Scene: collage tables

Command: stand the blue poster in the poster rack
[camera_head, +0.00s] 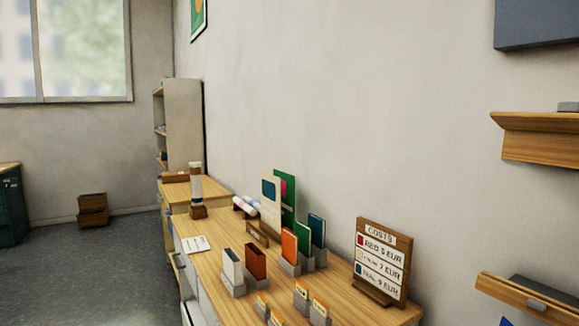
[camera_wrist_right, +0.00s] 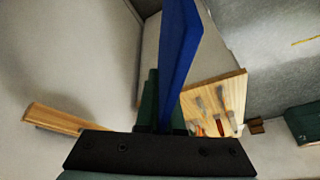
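The blue poster (camera_wrist_right: 181,50) is a flat blue panel rising from between the dark fingers of my right gripper (camera_wrist_right: 163,122) in the right wrist view. My right gripper is shut on it near its lower end. In the head view a small blue patch (camera_head: 505,322) shows at the bottom right edge; I cannot tell if it is the same poster. I cannot clearly identify the poster rack. My left gripper is not in view.
A wooden table (camera_head: 210,262) carries several cards in grey stands and a price sign (camera_head: 382,260). A wooden wall shelf (camera_head: 540,135) is at the right, with a wooden ledge (camera_head: 525,292) below it. A tall shelf unit (camera_head: 184,125) stands behind the table.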

